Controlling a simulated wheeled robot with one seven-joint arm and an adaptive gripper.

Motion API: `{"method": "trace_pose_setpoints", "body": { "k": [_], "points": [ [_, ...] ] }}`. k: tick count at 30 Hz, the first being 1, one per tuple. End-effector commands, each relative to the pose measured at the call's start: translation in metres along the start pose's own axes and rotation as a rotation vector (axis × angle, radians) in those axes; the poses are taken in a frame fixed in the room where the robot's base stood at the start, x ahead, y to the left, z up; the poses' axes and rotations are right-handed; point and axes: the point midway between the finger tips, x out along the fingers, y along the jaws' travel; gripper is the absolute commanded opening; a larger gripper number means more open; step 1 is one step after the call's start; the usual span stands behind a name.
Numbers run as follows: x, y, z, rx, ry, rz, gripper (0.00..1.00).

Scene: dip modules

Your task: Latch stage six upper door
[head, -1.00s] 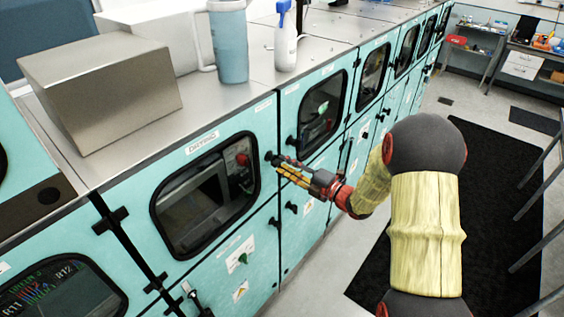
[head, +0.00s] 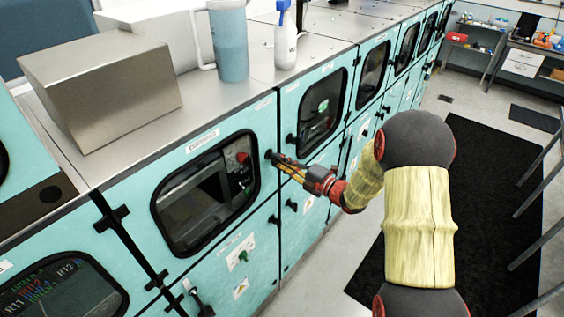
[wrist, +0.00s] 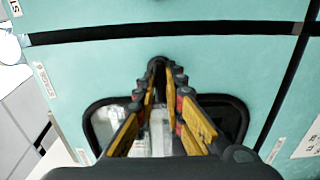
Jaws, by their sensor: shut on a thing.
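A teal upper door (head: 150,215) with a rounded dark window and a white label stands at the middle left in the head view; the label is too blurred to read. A black latch knob (head: 269,155) is at its upper right edge. My gripper (head: 277,160) reaches in from the right, its fingers closed on this knob. In the wrist view, my gripper's (wrist: 157,68) fingers converge on a small dark part, mostly hidden between the tips. The teal panel (wrist: 215,65) and a window lie behind them. The door looks flush with its frame.
More teal doors with windows (head: 321,108) and black knobs run along the row to the back right.

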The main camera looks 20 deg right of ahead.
Motion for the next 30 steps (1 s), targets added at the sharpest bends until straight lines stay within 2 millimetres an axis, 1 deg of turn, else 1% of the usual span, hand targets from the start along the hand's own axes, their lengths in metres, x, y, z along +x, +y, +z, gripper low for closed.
{"method": "trace_pose_setpoints", "body": {
  "k": [11, 17, 23, 30],
  "points": [
    [-0.0002, -0.001, -0.0002, 0.003, 0.0, -0.001, 0.0],
    [-0.0003, -0.0022, -0.0003, 0.04, 0.0, -0.002, 0.0],
    [-0.0004, -0.0029, -0.0004, 0.146, 0.0, -0.001, 0.0],
    [-0.0003, -0.003, -0.0003, 0.354, 0.0, -0.001, 0.0]
  ]
}}
